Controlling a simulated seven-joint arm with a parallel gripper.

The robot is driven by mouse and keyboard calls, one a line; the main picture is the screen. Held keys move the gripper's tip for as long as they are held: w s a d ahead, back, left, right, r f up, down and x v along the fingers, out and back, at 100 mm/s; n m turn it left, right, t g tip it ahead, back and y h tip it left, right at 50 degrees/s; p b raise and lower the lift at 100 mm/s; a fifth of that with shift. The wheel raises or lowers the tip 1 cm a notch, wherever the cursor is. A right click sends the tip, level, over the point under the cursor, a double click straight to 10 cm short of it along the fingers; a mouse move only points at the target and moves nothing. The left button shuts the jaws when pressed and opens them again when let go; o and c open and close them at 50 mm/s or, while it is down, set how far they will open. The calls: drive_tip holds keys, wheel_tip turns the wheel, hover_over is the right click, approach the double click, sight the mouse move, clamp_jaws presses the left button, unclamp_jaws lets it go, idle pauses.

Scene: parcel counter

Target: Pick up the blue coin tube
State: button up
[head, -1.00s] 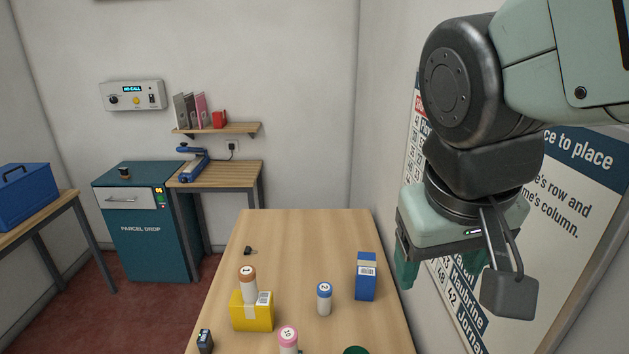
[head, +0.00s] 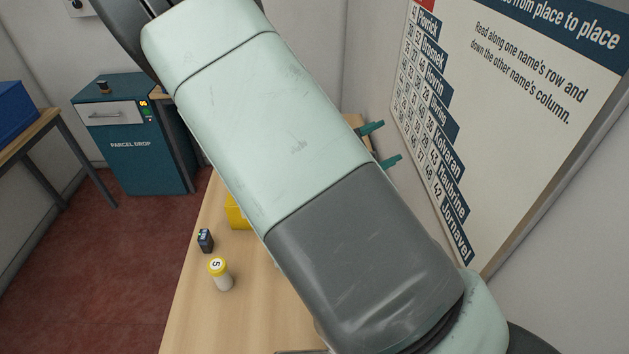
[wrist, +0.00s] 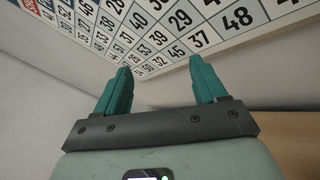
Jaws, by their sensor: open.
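The blue coin tube does not show in either current view; in the head view my arm covers most of the table. My gripper (head: 381,146) shows only by its green fingertips, which stick out past the right side of my arm near the wall. In the wrist view the gripper (wrist: 162,88) has its two green fingers wide apart with nothing between them. They point toward the wall chart, and a strip of wooden table top (wrist: 285,118) shows at the right.
A yellow-capped tube (head: 220,273) and a small dark device (head: 205,240) stand on the near left of the table. Part of a yellow box (head: 236,212) shows behind my arm. The wall chart (head: 510,100) is close on the right. The parcel drop cabinet (head: 130,145) stands at the left.

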drive_tip(key=w+a+f+n+t+y, duration=0.1)
drive_tip(key=a+f+n+t+y, duration=0.1)
drive_tip(key=a+f+n+y, duration=0.2)
drive_tip(key=w+a+f+n+t+y, duration=0.2)
drive_tip(key=a+f+n+t+y, duration=0.1)
drive_tip(key=f+n, duration=0.5)
drive_tip(key=w+a+f+n+t+y, duration=0.1)
drive_tip(key=a+f+n+t+y, duration=0.2)
drive_tip(key=a+f+n+y, duration=0.3)
wheel_tip(320, 180, down, 2)
drive_tip(key=shift+w+f+n, duration=0.15)
drive_tip(key=shift+n, duration=0.15)
drive_tip(key=shift+w, duration=1.2)
drive_tip(key=shift+w+d, duration=0.1)
drive_tip(key=shift+w, duration=0.25)
drive_tip(key=c, duration=1.2)
